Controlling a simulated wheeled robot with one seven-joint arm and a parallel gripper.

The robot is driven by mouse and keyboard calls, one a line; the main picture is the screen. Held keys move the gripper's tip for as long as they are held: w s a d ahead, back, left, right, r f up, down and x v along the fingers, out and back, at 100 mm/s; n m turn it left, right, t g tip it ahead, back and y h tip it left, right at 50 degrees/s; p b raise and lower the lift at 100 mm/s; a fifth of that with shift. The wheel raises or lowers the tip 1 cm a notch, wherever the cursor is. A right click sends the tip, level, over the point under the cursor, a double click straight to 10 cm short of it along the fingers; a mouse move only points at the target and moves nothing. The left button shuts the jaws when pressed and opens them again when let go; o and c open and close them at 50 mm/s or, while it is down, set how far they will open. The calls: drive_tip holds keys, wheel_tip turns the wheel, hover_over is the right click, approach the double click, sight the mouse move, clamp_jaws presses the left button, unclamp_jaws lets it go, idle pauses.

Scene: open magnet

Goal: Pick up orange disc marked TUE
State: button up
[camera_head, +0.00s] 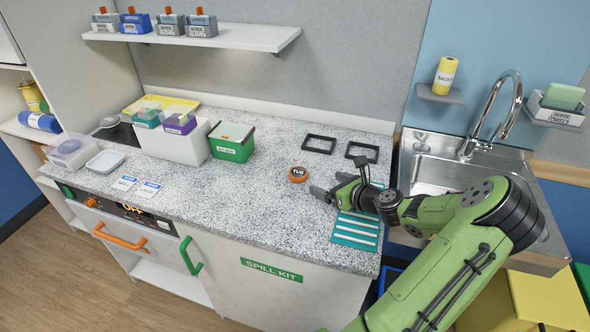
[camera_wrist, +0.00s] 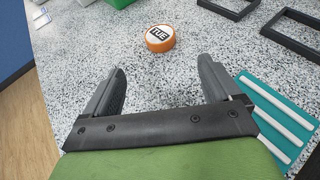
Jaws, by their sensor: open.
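The orange disc marked TUE (camera_head: 298,174) lies flat on the speckled grey counter (camera_head: 240,215), with a white top and black lettering. In the wrist view the disc (camera_wrist: 160,38) sits ahead of the fingertips, roughly centred between them. My gripper (camera_head: 322,190) is open and empty, low over the counter to the right of the disc in the head view. In the wrist view both fingers of my gripper (camera_wrist: 162,75) are spread apart, and neither touches the disc.
Two black square frames (camera_head: 319,144) (camera_head: 362,152) lie behind the disc. A teal striped mat (camera_head: 352,239) lies under my arm. A green box (camera_head: 232,143) stands to the left. The sink (camera_head: 420,170) is at the right. The counter left of and in front of the disc is clear.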

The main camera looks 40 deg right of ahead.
drive_tip(key=b, duration=0.1)
approach(299, 173)
drive_tip(key=x, duration=0.3)
drive_tip(key=shift+w+d+f, duration=0.15)
drive_tip(key=shift+f, duration=0.2)
drive_tip(key=x, duration=0.3)
drive_tip(key=b+x, duration=0.1)
drive_tip(key=x, duration=0.1)
drive_tip(key=shift+w, duration=0.4)
drive_tip(key=shift+r, duration=0.15)
drive_tip(key=shift+c, duration=0.7)
drive_tip(key=c, duration=1)
drive_tip(key=shift+r, duration=0.1)
